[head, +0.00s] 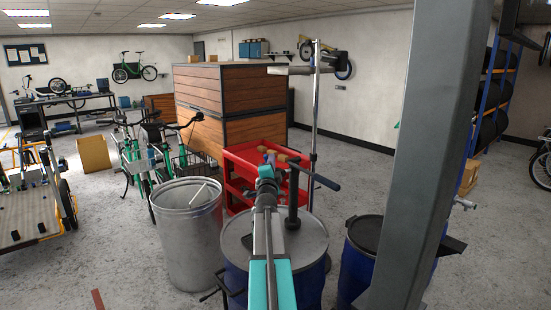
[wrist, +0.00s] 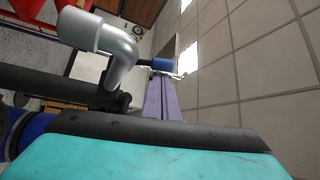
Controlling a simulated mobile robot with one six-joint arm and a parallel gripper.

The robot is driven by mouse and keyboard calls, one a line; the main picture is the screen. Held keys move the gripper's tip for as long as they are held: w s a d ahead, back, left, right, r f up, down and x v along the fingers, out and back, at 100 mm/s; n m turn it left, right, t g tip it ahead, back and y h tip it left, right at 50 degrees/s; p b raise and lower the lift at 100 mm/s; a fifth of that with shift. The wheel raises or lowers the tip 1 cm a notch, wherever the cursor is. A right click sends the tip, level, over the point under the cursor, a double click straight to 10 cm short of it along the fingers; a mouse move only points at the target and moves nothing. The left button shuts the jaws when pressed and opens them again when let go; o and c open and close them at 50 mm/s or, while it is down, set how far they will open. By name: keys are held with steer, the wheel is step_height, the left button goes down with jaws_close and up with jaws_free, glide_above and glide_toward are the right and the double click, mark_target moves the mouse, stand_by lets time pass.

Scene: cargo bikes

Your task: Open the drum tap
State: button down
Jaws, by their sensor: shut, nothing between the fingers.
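A blue drum (head: 308,285) with a grey lid stands at front centre in the head view. A black upright fitting (head: 292,205) with a slanting bar rises from its lid. My gripper (head: 270,158) is held above the lid, beyond the teal end of my arm, small in this view. In the wrist view, the purple-grey fingers of my gripper (wrist: 163,82) lie together, shut and empty. A silver elbow pipe (wrist: 117,60) and a dark tube (wrist: 45,84) are close on the left. I cannot tell whether this elbow is the drum tap, and no tap is clearly visible in the head view.
A second blue drum (head: 352,275) stands at right, partly behind my grey column. A metal bin (head: 185,235) stands left of the first drum. Behind are a red cart (head: 235,185), a wooden crate (head: 225,90) and a stand pole (head: 316,120). Bikes stand farther left.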

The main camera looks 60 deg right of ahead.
steer(key=shift+w+a+f+b, duration=0.15)
steer(key=shift+f+b, duration=0.05)
steer(key=shift+b, duration=0.4)
